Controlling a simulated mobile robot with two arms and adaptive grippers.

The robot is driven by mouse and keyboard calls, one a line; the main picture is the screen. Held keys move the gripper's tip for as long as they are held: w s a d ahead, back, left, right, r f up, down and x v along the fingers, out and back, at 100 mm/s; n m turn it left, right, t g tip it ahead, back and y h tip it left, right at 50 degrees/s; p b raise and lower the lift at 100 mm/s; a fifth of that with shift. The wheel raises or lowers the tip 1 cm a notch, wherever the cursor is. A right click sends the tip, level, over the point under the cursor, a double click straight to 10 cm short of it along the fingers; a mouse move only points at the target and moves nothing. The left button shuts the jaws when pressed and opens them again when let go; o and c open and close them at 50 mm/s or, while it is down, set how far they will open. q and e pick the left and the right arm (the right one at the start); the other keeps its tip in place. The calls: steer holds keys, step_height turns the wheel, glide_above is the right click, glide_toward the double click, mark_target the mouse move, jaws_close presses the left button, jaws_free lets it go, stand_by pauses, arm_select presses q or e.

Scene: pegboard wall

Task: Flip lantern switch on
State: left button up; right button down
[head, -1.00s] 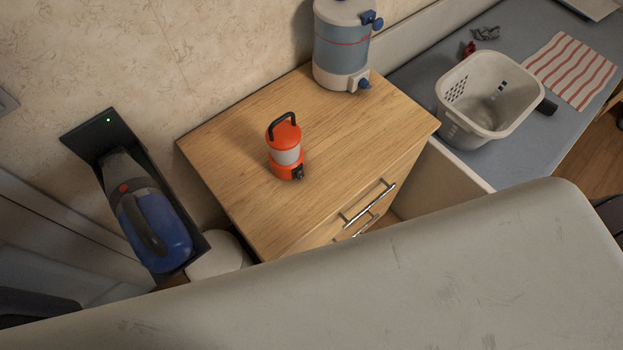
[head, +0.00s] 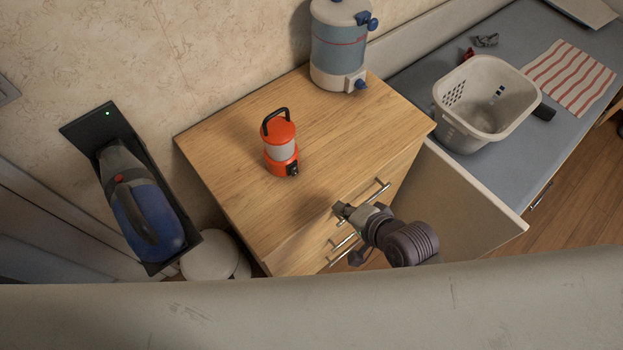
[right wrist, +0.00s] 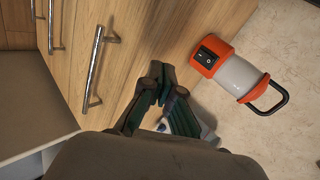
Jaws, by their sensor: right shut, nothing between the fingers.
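An orange and white lantern (head: 281,148) with a dark handle stands upright on the wooden cabinet (head: 235,205). Its black switch (head: 293,169) is on the base, on the side facing the cabinet's front edge. The right wrist view shows the lantern (right wrist: 238,75) and the black rocker switch (right wrist: 208,57) with light markings; which way it is pressed I cannot tell. My right gripper (head: 340,208) is at the cabinet's front edge, below and right of the lantern and apart from it. In the right wrist view its fingers (right wrist: 158,78) are shut and empty. My left gripper is out of view.
A blue and white drink cooler (head: 340,50) stands at the cabinet's back corner. Drawer handles (head: 370,195) stick out near my right gripper. A blue handheld vacuum (head: 147,215) hangs at left. A white basket (head: 485,105) sits on the bench. The cabinet top around the lantern is clear.

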steer(key=shift+m+t+y, duration=0.3)
steer(key=shift+m+y, duration=0.2)
steer(key=shift+m, duration=0.4)
steer(key=r, duration=0.2)
steer(key=a+r, duration=0.1)
steer(key=r, duration=0.1)
steer(key=shift+s+a+r, duration=0.15)
steer(key=shift+r, duration=0.05)
glide_toward(303, 185)
steer(key=x, duration=0.4)
steer(key=shift+w+a+r, duration=0.2)
steer(key=shift+a+r, duration=0.05)
steer(key=shift+r, duration=0.05)
steer(key=w, duration=0.1)
steer(key=w+a, duration=0.1)
steer(key=w+a+p, duration=0.1)
steer(key=shift+w+a+f, duration=0.2)
steer(key=shift+f, duration=0.15)
